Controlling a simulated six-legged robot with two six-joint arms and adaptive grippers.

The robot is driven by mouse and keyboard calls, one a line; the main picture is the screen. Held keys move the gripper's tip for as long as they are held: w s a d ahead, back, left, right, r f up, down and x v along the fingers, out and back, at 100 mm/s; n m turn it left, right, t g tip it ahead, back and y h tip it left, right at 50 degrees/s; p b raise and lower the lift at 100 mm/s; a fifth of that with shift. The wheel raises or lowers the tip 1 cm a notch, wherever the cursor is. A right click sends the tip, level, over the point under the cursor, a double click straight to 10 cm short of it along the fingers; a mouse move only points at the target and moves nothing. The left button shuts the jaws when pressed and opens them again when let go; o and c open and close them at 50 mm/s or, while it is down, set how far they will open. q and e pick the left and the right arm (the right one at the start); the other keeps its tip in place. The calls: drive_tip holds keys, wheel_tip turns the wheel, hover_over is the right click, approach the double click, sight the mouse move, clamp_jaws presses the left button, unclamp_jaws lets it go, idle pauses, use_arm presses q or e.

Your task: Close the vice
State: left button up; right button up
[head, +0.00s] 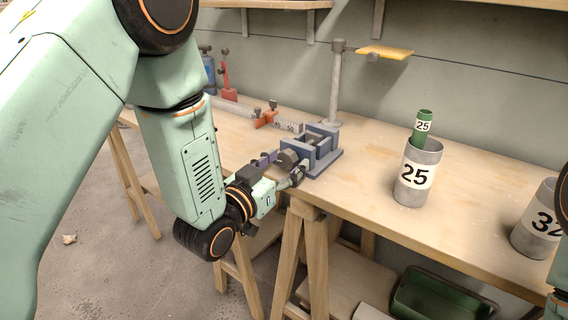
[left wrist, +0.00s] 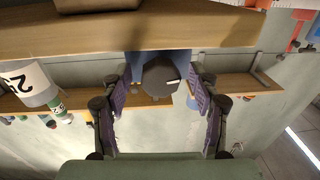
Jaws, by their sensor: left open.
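The blue-grey vice (head: 322,150) stands on the workbench near its front edge. Its round dark grey knob (head: 288,158) faces my left gripper (head: 281,167). The gap between the vice jaws is partly visible from above, but its width is hard to tell. In the left wrist view the knob (left wrist: 160,76) shows a white mark and lies between the two purple-padded fingers of my left gripper (left wrist: 162,88). The fingers are open, with space on both sides of the knob. My right gripper does not show.
A grey cup (head: 415,185) marked 25 holds a green tube (head: 424,122). Another grey cup (head: 537,225) stands at the right. A post with a yellow plate (head: 385,52) rises behind the vice. A rail with an orange-red clamp (head: 266,120) lies to its left.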

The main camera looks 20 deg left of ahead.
use_arm(q)
drive_tip(key=v, duration=0.7)
drive_tip(key=shift+s, duration=0.25)
drive_tip(key=shift+a, duration=0.1)
